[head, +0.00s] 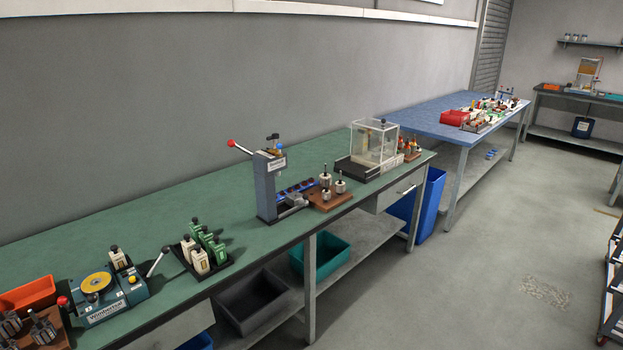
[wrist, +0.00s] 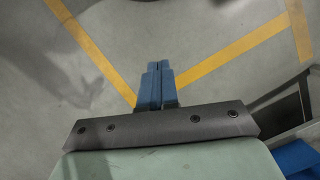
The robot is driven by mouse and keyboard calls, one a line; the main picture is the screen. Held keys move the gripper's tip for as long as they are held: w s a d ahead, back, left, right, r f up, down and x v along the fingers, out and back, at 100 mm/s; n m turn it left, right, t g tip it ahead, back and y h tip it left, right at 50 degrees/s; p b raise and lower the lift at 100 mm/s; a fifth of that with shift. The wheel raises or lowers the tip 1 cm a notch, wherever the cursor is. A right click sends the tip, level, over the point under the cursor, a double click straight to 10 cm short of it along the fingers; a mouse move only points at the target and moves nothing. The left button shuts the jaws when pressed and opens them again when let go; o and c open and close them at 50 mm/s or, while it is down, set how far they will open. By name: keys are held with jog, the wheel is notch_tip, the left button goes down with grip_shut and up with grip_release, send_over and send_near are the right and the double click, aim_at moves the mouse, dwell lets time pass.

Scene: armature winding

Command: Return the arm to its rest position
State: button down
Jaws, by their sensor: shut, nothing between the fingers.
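My gripper (wrist: 158,88) shows in the wrist view. Its two blue fingers are together, with nothing between them. It points down over the bare grey floor (wrist: 205,35) with yellow lines, and no object is near the fingertips. My arm and gripper do not show in the head view.
In the head view a long green workbench (head: 110,225) runs along the wall. It bears a winding machine (head: 105,295), a press with a red-knobbed lever (head: 268,180) and a clear box (head: 375,143). A blue-topped table (head: 425,118) stands beyond.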

jog(key=s+d+f+m+g, duration=0.2)
jog(key=s+d+f, duration=0.2)
jog(key=s+d, duration=0.3)
jog(key=s+d+f+m+g+y, duration=0.1)
jog(key=s+d+f+m, duration=0.1)
jog(key=s+d+f, duration=0.2)
jog(key=s+d, duration=0.2)
jog(key=s, duration=0.2)
jog(key=shift+s+d+f+g, duration=0.15)
jog(key=shift+d+g, duration=0.25)
